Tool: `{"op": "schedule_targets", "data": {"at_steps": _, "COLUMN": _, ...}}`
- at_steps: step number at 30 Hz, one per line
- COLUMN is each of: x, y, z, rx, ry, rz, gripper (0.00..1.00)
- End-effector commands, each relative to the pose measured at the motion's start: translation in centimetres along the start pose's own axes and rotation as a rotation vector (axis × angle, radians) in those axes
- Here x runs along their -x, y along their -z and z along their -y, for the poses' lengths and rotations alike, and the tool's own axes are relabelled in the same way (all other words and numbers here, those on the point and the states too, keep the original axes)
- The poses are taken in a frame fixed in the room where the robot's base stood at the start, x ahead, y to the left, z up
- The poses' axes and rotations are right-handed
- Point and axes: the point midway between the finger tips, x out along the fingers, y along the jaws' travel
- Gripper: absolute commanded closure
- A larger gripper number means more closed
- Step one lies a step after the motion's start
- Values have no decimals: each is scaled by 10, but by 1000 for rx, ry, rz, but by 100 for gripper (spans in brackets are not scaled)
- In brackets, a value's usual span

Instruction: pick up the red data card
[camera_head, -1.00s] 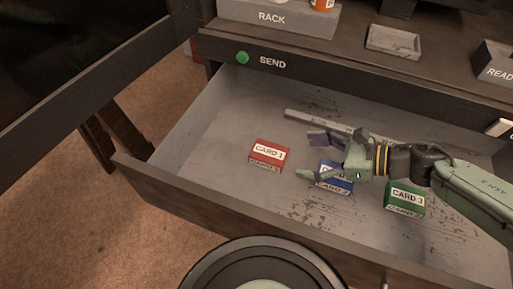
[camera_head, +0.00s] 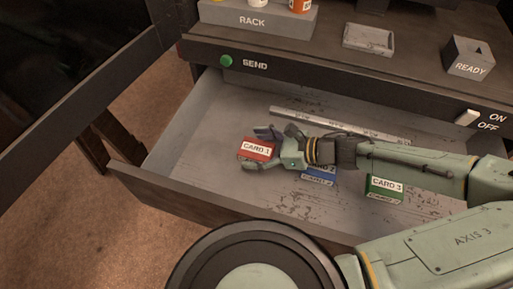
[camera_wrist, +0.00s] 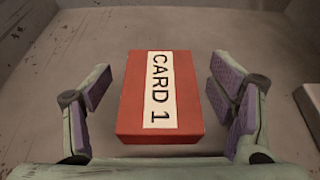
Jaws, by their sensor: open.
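The red data card (camera_head: 257,149), labelled CARD 1, lies in the open drawer, left of the other cards. In the wrist view the red card (camera_wrist: 190,100) sits centred between my fingers, with its label running lengthwise. My gripper (camera_head: 262,150) is open, with one finger on each side of the card. In the wrist view my gripper (camera_wrist: 165,100) shows a gap between each finger and the card. The card's right end is close to my gripper's palm in the head view.
A blue card (camera_head: 320,173) is partly hidden under my arm. A green card (camera_head: 384,187) lies further right. A grey ruler-like strip (camera_head: 330,122) lies behind. The drawer's front wall (camera_head: 185,196) is near; its left floor is clear.

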Motion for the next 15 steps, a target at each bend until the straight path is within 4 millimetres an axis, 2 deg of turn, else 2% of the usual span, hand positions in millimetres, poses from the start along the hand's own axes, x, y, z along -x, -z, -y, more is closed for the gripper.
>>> {"op": "schedule_targets", "data": {"at_steps": 4, "x": 0, "y": 0, "z": 0, "rx": 0, "ry": 1, "rz": 0, "gripper": 24}}
{"op": "schedule_targets", "data": {"at_steps": 15, "x": 0, "y": 0, "z": 0, "rx": 1, "ry": 1, "rz": 0, "gripper": 49}}
